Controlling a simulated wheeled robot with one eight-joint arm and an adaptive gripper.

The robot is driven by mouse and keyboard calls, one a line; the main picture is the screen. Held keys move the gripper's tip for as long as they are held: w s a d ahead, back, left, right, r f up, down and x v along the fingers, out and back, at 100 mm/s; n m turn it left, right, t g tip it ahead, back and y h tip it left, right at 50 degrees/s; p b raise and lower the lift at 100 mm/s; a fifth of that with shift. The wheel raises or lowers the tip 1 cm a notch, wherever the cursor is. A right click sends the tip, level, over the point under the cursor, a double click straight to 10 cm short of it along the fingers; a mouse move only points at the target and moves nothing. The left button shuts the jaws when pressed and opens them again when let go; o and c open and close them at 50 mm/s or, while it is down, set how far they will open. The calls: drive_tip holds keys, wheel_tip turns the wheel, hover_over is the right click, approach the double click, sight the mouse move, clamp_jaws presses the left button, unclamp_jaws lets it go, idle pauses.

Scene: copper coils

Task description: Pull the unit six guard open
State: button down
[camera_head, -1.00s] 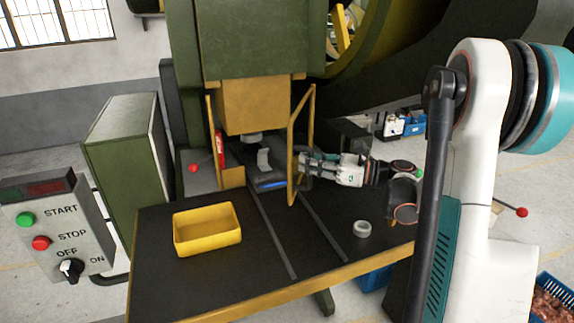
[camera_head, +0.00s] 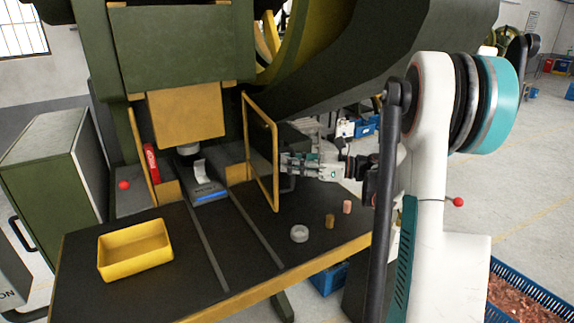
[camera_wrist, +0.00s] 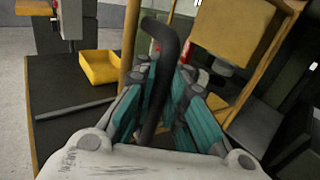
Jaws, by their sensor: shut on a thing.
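The guard (camera_head: 276,165) is a yellow frame on the right side of the press opening. It stands swung outward over the table, angled to the right. My gripper (camera_head: 289,167) is at its outer edge, on the right side. In the wrist view my gripper (camera_wrist: 158,105) is shut on the black curved guard handle (camera_wrist: 168,40), which runs between the fingers. The guard's yellow post (camera_wrist: 130,40) shows just left of the fingers. The handle's grip area is partly hidden by the fingers. No unit number is readable.
A yellow tray (camera_head: 137,264) stands on the dark table (camera_head: 200,285) at the left. A grey ring (camera_head: 299,233) and two small copper-coloured pieces (camera_head: 347,207) lie right of the guard. A red-knobbed lever (camera_head: 124,185) is at left. A blue crate (camera_head: 515,290) stands on the floor.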

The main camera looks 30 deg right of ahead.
drive_tip(key=shift+s+a+f, duration=0.1)
drive_tip(key=shift+s+f, duration=0.05)
drive_tip(key=c, duration=1.8)
unclamp_jaws()
drive_tip(key=shift+s, duration=0.1)
drive_tip(key=shift+o, duration=1)
drive_tip(key=shift+s, duration=0.15)
drive_tip(key=v, duration=1.2)
